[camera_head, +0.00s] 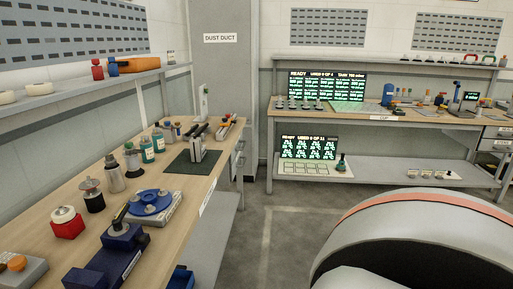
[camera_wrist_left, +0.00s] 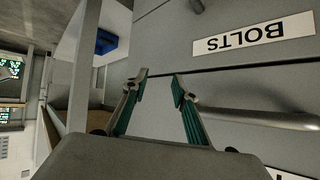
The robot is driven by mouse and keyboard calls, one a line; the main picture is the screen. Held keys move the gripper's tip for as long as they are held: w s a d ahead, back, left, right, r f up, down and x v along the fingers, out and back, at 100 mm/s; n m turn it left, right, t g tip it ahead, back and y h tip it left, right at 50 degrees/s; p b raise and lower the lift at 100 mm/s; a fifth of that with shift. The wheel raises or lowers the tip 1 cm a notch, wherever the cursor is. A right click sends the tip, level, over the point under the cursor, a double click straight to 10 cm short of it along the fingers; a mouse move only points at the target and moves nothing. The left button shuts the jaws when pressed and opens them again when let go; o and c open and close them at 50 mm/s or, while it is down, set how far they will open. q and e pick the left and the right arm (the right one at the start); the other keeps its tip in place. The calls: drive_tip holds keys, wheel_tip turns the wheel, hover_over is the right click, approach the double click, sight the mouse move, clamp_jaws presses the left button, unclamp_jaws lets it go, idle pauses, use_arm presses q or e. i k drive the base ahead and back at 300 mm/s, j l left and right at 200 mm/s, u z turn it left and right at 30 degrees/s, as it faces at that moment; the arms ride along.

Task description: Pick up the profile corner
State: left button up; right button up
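I cannot pick out a profile corner with certainty in either view. In the head view, a grey and black upright piece (camera_head: 197,145) stands on a dark green mat (camera_head: 178,168) on the left bench; its exact kind is too small to tell. My left gripper (camera_wrist_left: 160,77) shows in the left wrist view, its two teal-padded fingers apart with nothing between them. It is in front of a grey drawer front (camera_wrist_left: 165,40) with a "BOLTS" label (camera_wrist_left: 255,34). Neither gripper shows in the head view.
The left bench (camera_head: 190,215) carries bottles, a blue round fixture (camera_head: 151,202), a dark blue vise-like block (camera_head: 120,250) and a red-based jar (camera_head: 67,222). A grey bar handle (camera_wrist_left: 255,117) is close to the left gripper. A back bench (camera_head: 400,125) holds screens and small parts.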

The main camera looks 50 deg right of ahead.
sight(198, 150)
drive_tip(key=z, duration=1.3)
drive_tip(key=i+l+u, duration=0.1)
drive_tip(key=i+l, duration=0.25)
drive_tip(key=i+l+u, duration=0.1)
drive_tip(key=i+l, duration=0.25)
drive_tip(key=l, duration=0.15)
drive_tip(key=i+l+u, duration=0.1)
drive_tip(key=i+l, duration=0.25)
drive_tip(key=i+l+u, duration=0.1)
drive_tip(key=i+l, duration=0.2)
drive_tip(key=l, duration=0.3)
